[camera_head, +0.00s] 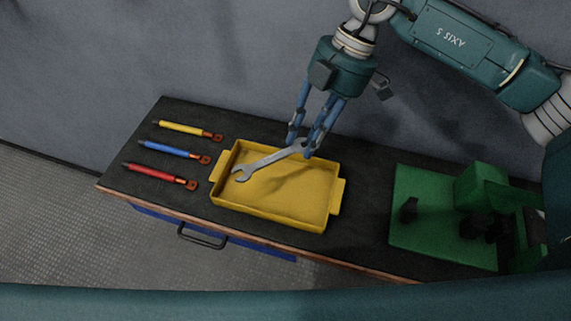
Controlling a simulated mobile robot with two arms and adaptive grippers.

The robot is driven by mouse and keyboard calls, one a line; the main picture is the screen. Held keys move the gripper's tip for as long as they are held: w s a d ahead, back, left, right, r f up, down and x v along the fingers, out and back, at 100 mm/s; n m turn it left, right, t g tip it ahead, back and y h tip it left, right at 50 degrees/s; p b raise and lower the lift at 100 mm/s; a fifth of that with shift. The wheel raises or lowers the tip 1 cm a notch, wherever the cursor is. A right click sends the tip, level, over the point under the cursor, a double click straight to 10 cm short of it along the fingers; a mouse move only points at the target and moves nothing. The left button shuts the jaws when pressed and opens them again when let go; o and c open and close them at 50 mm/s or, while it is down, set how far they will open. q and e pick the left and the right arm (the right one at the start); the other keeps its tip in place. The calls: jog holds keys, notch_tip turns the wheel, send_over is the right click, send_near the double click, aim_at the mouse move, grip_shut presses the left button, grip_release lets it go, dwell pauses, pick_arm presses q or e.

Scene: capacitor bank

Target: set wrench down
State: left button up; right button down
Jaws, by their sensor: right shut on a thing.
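The grey wrench (268,160) is over the left back part of the yellow tray (272,217). Its open-jaw end points to the left and toward the front, near the tray's left wall. My right gripper (302,147) comes down from above at the tray's back edge and is shut on the wrench's other end. I cannot tell whether the wrench touches the tray floor. No other thing shows inside the tray. My left gripper is not in view.
Yellow (182,129), blue (172,151) and red (155,173) handled tools lie on the dark bench top (365,240), left of the tray. A green fixture (435,225) stands at the right. A grey wall (90,70) is behind the bench.

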jog(key=shift+w+d+f+p, duration=0.1)
jog(key=shift+w+f+p, duration=0.15)
jog(key=shift+f, duration=0.35)
jog(key=shift+w+d+f+p, duration=0.15)
jog(key=shift+f+p, duration=0.1)
jog(key=shift+f, duration=0.3)
jog(key=x, duration=0.2)
jog(key=d+p+x, duration=0.1)
jog(key=x, duration=0.1)
jog(key=shift+s+a+f, duration=0.1)
jog(key=shift+f, duration=0.4)
notch_tip(320, 180, down, 2)
jog(key=shift+f+p, duration=0.2)
jog(key=shift+p, duration=0.45)
jog(key=shift+f, duration=0.15)
jog(key=c, duration=1.7)
grip_release()
jog(key=o, duration=0.3)
jog(key=shift+o, duration=0.2)
pick_arm(q)
jog(key=b, duration=0.3)
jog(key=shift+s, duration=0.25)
pick_arm(e)
jog(key=v, duration=1.2)
jog(key=shift+f, duration=0.1)
